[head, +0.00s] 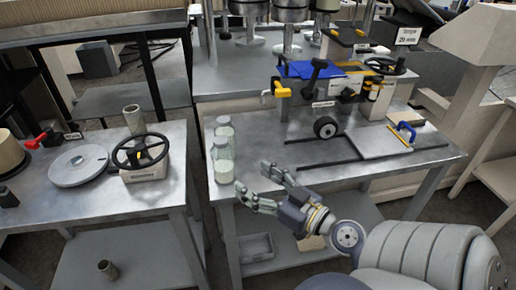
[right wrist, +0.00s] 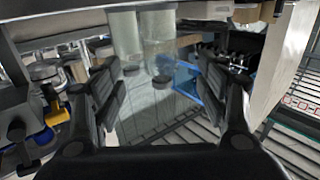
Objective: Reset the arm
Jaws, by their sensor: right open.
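My right arm comes in from the lower right of the head view. Its gripper (head: 253,184) is open and empty, in front of the metal workbench (head: 290,165) at its near left part. In the right wrist view the two fingers of this gripper (right wrist: 155,85) stand wide apart with nothing between their pads. Two glass jars (head: 222,158) with pale contents stand on the bench's left edge, just beyond the fingertips. The jars (right wrist: 158,40) also show past the fingers in the wrist view, apart from them. My left gripper is out of view.
A wheeled machine (head: 325,85) with a blue tray and a handwheel stands on the bench. A flat plate (head: 395,140) with a blue handle lies to its right. A left table (head: 100,195) holds a black handwheel (head: 140,152) and a grey disc (head: 78,165). A gap separates the tables.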

